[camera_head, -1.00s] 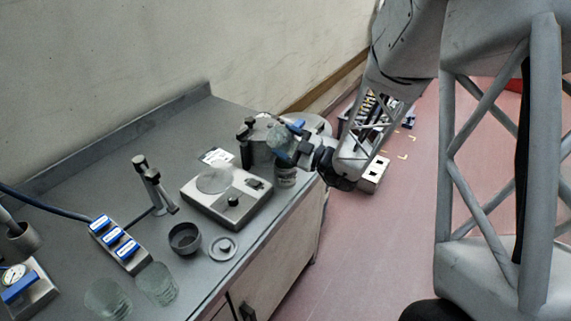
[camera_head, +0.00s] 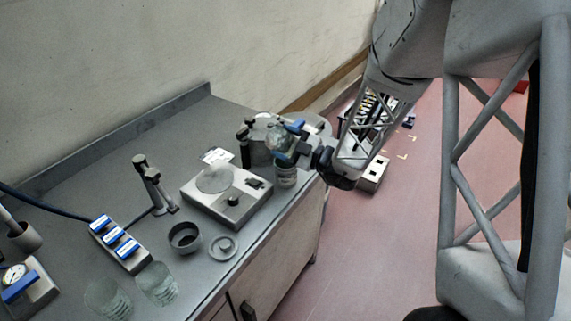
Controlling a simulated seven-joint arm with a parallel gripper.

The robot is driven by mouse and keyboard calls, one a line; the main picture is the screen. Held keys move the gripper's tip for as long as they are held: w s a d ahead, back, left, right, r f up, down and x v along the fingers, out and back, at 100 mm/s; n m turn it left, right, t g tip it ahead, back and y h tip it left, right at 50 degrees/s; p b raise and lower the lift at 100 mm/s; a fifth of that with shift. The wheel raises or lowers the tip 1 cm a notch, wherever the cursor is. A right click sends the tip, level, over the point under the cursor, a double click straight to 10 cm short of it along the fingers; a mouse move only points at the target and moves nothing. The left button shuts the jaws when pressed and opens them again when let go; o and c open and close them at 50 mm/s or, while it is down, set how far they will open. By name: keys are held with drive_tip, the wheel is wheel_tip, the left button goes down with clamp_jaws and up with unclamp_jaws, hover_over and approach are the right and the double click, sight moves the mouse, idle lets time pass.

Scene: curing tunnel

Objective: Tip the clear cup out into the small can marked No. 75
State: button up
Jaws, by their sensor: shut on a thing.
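My gripper (camera_head: 284,145) is shut on a clear cup (camera_head: 278,136) at the far right part of the bench. The cup looks tilted, but the fingers partly hide it and I cannot tell its exact angle or see its contents. A small light can with a label (camera_head: 286,177) stands on the bench just below the cup and gripper. Its mouth is hidden, and its label is too small to read. I cannot tell whether the cup touches the can.
A scale (camera_head: 228,195) with a round plate stands left of the can. A dark open pot (camera_head: 184,238), a round lid (camera_head: 223,248) and two clear cups (camera_head: 157,286) (camera_head: 107,301) stand nearer. A blue-switched block (camera_head: 119,244) and a stand (camera_head: 156,190) are further left.

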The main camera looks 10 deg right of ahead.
drive_tip(key=a+n, duration=0.1)
drive_tip(key=s+n+g, duration=0.1)
drive_tip(key=n, duration=0.1)
drive_tip(key=shift+a+f+h, duration=0.15)
drive_tip(key=shift+a+h, duration=0.2)
drive_tip(key=shift+h, duration=0.05)
drive_tip(key=shift+s+a+f+n, duration=0.1)
drive_tip(key=shift+a+f+n, duration=0.05)
drive_tip(key=shift+n, duration=0.35)
drive_tip(key=shift+a, duration=0.1)
